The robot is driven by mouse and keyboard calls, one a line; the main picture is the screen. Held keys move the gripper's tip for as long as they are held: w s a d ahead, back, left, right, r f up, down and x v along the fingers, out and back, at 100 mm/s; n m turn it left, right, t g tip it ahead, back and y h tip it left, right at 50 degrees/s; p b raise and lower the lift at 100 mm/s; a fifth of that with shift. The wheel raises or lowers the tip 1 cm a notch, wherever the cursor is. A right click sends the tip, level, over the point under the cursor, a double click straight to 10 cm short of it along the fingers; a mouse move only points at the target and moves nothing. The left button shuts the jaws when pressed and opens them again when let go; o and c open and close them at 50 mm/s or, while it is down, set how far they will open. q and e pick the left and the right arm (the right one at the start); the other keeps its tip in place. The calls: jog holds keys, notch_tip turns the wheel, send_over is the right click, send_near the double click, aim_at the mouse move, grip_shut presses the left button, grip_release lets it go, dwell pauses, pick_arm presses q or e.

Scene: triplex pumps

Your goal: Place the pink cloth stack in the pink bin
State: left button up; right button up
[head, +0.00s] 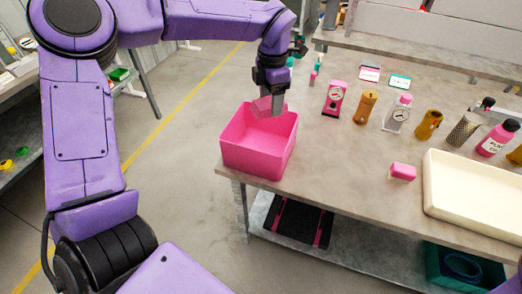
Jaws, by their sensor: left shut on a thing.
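The pink bin (255,155) stands at the left front corner of the table, open side up. My left gripper (268,97) points down over the bin's back part. It is shut on the pink cloth stack (262,107), which shows just below the fingers. The stack is over the bin's opening, near the back rim. I cannot tell how far it is below the rim. My right gripper does not show.
A small pink block (402,172) lies on the table (330,165) right of the bin. A cream tray (475,190) sits at the right. A pink scale (334,98) and several bottles stand along the back. The tabletop just right of the bin is clear.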

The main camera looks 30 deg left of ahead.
aim_at(261, 143)
pick_arm(q)
jog(key=n, duration=0.2)
jog(key=a+n, duration=0.1)
jog(key=n, duration=0.4)
jog(key=shift+s+a+f, duration=0.2)
jog(key=shift+s+a, duration=0.15)
jog(key=shift+a, duration=0.05)
jog(key=f+n, duration=0.1)
jog(key=f+n+b, duration=0.1)
jog(key=n, duration=0.1)
jog(key=f+n+b, duration=0.1)
jog(key=n, duration=0.1)
jog(key=shift+s+a+f, duration=0.2)
jog(key=shift+s+a, duration=0.05)
jog(key=shift+a, duration=0.05)
jog(key=shift+n, duration=0.9)
notch_tip(261, 143, down, 13)
jog(key=shift+f+b, duration=0.15)
jog(key=shift+b, duration=0.15)
jog(key=shift+f, duration=0.2)
jog(key=o, duration=1.1)
